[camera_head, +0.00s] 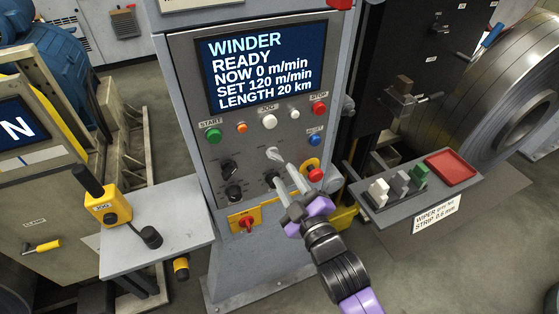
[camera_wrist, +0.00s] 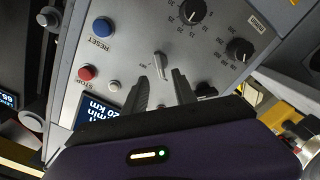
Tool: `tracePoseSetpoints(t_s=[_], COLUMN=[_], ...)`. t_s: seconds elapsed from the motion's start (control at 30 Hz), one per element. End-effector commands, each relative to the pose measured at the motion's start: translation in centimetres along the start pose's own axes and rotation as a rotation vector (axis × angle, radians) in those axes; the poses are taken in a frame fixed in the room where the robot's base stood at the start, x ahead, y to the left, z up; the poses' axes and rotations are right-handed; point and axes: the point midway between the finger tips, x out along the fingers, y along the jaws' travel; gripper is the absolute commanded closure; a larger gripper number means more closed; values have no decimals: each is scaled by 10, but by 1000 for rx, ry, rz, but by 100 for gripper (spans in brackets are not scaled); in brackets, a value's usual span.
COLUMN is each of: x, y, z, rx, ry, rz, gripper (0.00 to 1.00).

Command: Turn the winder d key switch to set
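The winder panel (camera_head: 195,100) stands upright with a lit display (camera_head: 262,68) reading READY. A small silver key switch (camera_head: 272,153) sits on it below the white JOG button. My gripper (camera_head: 282,172) reaches the panel from the lower right. In the wrist view its fingers (camera_wrist: 161,76) are apart, with the handle just beyond the gap between the tips. Nothing is held. I cannot tell whether a finger touches the handle.
Black knobs (camera_wrist: 240,50) lie close around the key switch. The blue RESET button (camera_head: 314,139), red STOP button (camera_head: 319,108) and a red mushroom button (camera_head: 315,175) are nearby. A grey shelf (camera_head: 155,225) stands left; a side tray (camera_head: 415,200) with blocks stands right.

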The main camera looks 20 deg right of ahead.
Motion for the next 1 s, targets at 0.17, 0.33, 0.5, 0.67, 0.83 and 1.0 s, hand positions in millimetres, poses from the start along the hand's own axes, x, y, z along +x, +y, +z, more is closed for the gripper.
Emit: tracePoseSetpoints(t_s=[0.17, 0.33, 0.5, 0.67, 0.83, 1.0], x=[30, 51, 62, 63, 63, 63], y=[2, 1, 0, 0, 0, 0], z=[-3, -2, -1, -1, -1, -1], rx=[2, 2, 3, 3, 3, 3], ry=[2, 1, 1, 1, 1, 1], rz=[0, 0, 0, 0, 0, 0], gripper=[67, 67, 67, 67, 77, 100])
